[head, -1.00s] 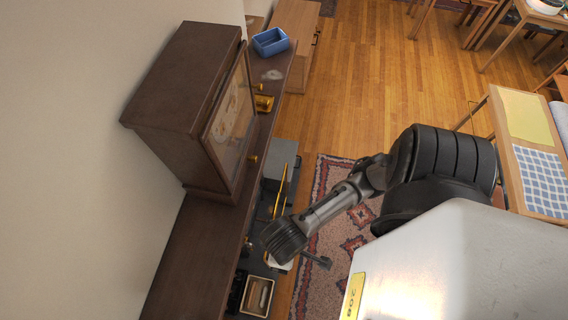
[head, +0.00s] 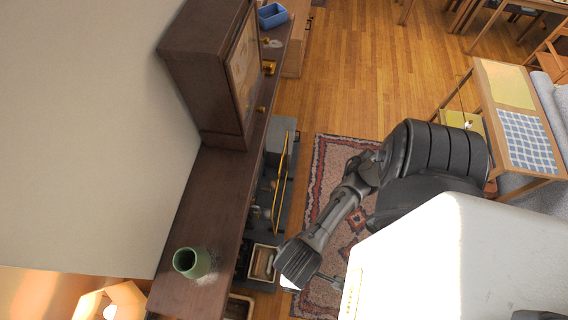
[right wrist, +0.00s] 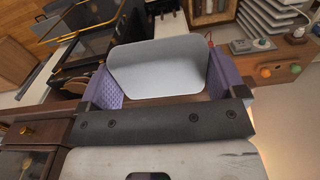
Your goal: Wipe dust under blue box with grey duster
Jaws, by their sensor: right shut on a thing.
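The blue box (head: 272,15) stands at the far end of the dark wooden shelf (head: 205,205) in the head view. A pale dust patch (head: 273,43) lies on the shelf just beside the box, on its near side. My right gripper (head: 298,266) is low beside the shelf, well away from the box. In the right wrist view its purple-lined fingers (right wrist: 162,75) are shut on a flat grey piece that looks like the grey duster (right wrist: 158,65). In the head view the duster shows only as a pale patch at the gripper's tip. My left gripper is not in view.
A large dark clock (head: 203,75) stands on the shelf between its near end and the box. Small brass pieces (head: 269,68) sit near the dust. A green vase (head: 191,262) stands at the near end. A patterned rug (head: 325,165) lies on the floor.

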